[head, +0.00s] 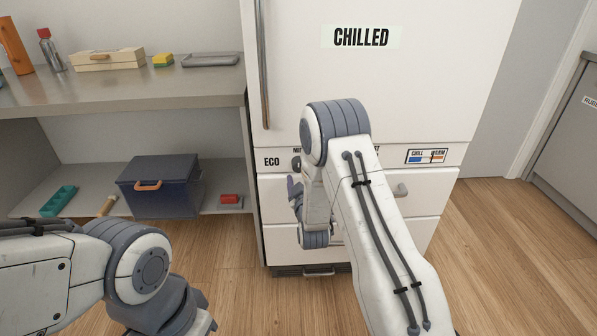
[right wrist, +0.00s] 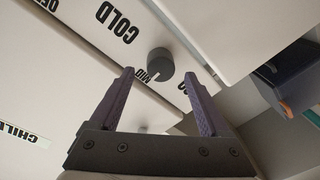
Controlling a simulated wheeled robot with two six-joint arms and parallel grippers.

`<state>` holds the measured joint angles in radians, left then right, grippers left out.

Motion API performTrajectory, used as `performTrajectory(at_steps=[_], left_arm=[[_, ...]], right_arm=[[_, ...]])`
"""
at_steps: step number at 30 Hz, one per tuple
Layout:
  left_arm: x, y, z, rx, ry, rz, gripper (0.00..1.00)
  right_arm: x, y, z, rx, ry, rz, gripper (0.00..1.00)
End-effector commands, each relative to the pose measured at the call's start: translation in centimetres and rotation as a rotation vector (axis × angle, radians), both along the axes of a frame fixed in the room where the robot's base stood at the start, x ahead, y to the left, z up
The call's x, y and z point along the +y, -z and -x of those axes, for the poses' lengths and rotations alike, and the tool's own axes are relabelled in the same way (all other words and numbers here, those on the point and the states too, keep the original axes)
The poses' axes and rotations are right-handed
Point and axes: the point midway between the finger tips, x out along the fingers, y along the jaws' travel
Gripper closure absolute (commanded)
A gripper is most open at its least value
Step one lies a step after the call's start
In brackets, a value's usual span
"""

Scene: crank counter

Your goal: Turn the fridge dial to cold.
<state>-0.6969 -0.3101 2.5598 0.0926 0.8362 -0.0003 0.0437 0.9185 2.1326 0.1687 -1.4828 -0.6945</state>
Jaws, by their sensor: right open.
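The fridge (head: 410,90) is white, with a dark round dial (head: 296,163) on the strip below its upper door. My right arm hides part of that strip in the head view. In the right wrist view the dial (right wrist: 160,64) has a white pointer mark on the side toward the MID label. The COLD label (right wrist: 119,22) is beside it, and the ECO label is partly covered by a finger. My right gripper (right wrist: 159,74) is open, its fingertips on either side of the dial in the picture; contact cannot be told. My left gripper is out of view.
A CHILL/WARM sticker (head: 427,156) is on the strip's right. On the left, a shelf unit (head: 225,90) holds a blue cooler (head: 160,190) and small items. The wood floor (head: 490,250) is clear at right.

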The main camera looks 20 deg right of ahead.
Motion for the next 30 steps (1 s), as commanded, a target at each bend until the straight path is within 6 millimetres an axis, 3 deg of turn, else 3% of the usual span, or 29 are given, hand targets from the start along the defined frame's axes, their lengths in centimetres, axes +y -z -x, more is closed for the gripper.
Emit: performTrajectory(at_steps=[6, 17, 22, 24, 30], left_arm=[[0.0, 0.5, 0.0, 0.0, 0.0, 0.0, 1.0], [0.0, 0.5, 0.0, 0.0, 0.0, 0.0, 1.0], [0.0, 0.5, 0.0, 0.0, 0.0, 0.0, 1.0], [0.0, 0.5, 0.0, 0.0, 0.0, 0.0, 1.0], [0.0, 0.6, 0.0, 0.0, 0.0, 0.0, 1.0]], right_arm=[[-0.6, 0.1, -2.7, -0.001, -0.001, 0.0, 0.2], [-0.7, 0.0, -3.2, 0.002, -0.001, 0.0, 0.2], [-0.7, 0.0, -3.2, 0.002, -0.001, 0.0, 0.81], [-0.7, 0.0, -3.2, 0.002, -0.001, 0.0, 1.0], [-0.7, 0.1, -3.2, -0.001, -0.002, -0.011, 1.0]])
